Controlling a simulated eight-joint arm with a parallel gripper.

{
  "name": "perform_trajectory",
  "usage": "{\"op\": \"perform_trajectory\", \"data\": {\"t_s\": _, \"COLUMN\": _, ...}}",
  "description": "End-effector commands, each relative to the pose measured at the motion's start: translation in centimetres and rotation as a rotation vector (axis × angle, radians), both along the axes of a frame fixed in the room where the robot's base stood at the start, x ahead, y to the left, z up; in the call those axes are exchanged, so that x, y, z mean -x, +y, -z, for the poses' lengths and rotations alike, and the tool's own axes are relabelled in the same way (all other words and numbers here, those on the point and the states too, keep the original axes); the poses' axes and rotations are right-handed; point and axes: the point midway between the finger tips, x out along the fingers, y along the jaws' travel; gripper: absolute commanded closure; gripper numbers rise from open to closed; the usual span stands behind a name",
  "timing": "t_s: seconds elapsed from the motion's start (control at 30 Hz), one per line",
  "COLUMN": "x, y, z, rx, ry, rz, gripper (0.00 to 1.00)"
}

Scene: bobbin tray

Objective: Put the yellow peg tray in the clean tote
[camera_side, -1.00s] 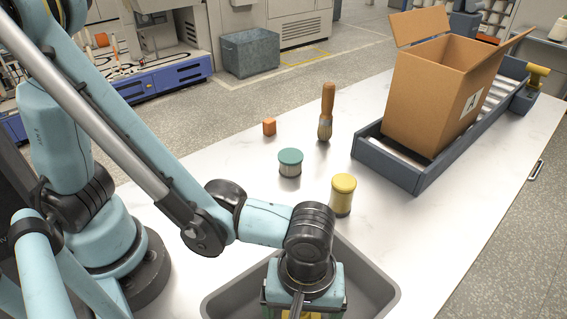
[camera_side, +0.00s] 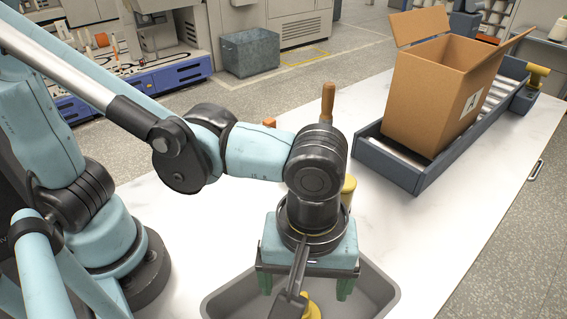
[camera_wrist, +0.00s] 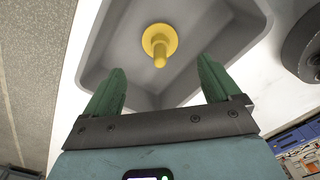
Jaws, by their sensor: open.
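The yellow peg tray (camera_wrist: 160,42) is a round yellow disc with a peg standing from its middle. It sits inside the grey tote (camera_wrist: 257,22) in the wrist view. In the side view a small part of the yellow peg tray (camera_side: 313,308) shows below my gripper, and the tote (camera_side: 383,292) is cut off by the bottom edge. My gripper (camera_wrist: 162,68) is open, its green fingers wide apart and empty. In the side view my gripper (camera_side: 305,287) is above the tote, raised clear of the yellow peg tray.
Behind my wrist, a yellow-capped spool (camera_side: 348,188), an orange block (camera_side: 269,122) and a wooden-handled brush (camera_side: 328,98) are partly hidden. A cardboard box (camera_side: 430,100) stands on a roller conveyor (camera_side: 408,178) at the right. The white table (camera_side: 450,210) is clear at the right front.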

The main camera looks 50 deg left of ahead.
Motion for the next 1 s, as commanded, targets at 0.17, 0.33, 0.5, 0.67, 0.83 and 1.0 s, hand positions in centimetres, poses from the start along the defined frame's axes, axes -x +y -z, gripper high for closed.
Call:
{"op": "perform_trajectory", "data": {"t_s": 0.17, "x": 0.0, "y": 0.0, "z": -2.0, "rx": 0.0, "ry": 0.0, "rz": 0.0, "gripper": 0.1}}
{"op": "perform_trajectory", "data": {"t_s": 0.33, "x": 0.0, "y": 0.0, "z": -2.9, "rx": 0.0, "ry": 0.0, "rz": 0.0, "gripper": 0.1}}
{"op": "perform_trajectory", "data": {"t_s": 0.5, "x": 0.0, "y": 0.0, "z": -3.1, "rx": 0.0, "ry": 0.0, "rz": 0.0, "gripper": 0.1}}
{"op": "perform_trajectory", "data": {"t_s": 0.67, "x": 0.0, "y": 0.0, "z": -3.1, "rx": 0.0, "ry": 0.0, "rz": 0.0, "gripper": 0.1}}
{"op": "perform_trajectory", "data": {"t_s": 0.83, "x": -1.1, "y": 0.6, "z": -3.2, "rx": 0.02, "ry": -0.017, "rz": 0.009, "gripper": 0.1}}
{"op": "perform_trajectory", "data": {"t_s": 1.0, "x": -5.7, "y": 3.9, "z": -3.7, "rx": 0.099, "ry": -0.123, "rz": 0.07, "gripper": 0.1}}
